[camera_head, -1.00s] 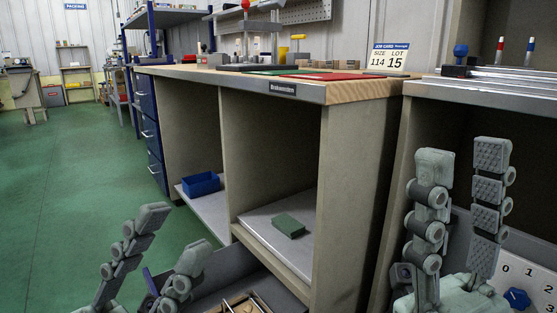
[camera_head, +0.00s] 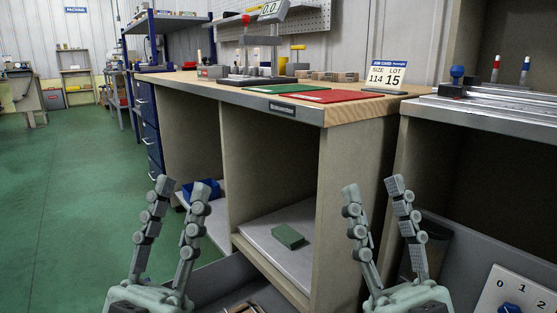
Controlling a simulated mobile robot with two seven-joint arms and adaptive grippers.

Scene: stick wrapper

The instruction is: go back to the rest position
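My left gripper (camera_head: 177,192) shows at the lower left, its two jointed grey-green fingers pointing up and spread apart with nothing between them. My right gripper (camera_head: 373,190) shows at the lower right, also pointing up with its fingers apart and empty. Both stand in front of the workbench at a similar height. Their palms show at the bottom edge of the picture.
The wooden-topped workbench (camera_head: 355,112) carries a green mat (camera_head: 280,90), a red mat (camera_head: 332,97) and a job card (camera_head: 388,66). Its shelves hold a green block (camera_head: 288,236) and a blue bin (camera_head: 187,190). A dial panel (camera_head: 522,290) is at lower right. Green floor is clear at left.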

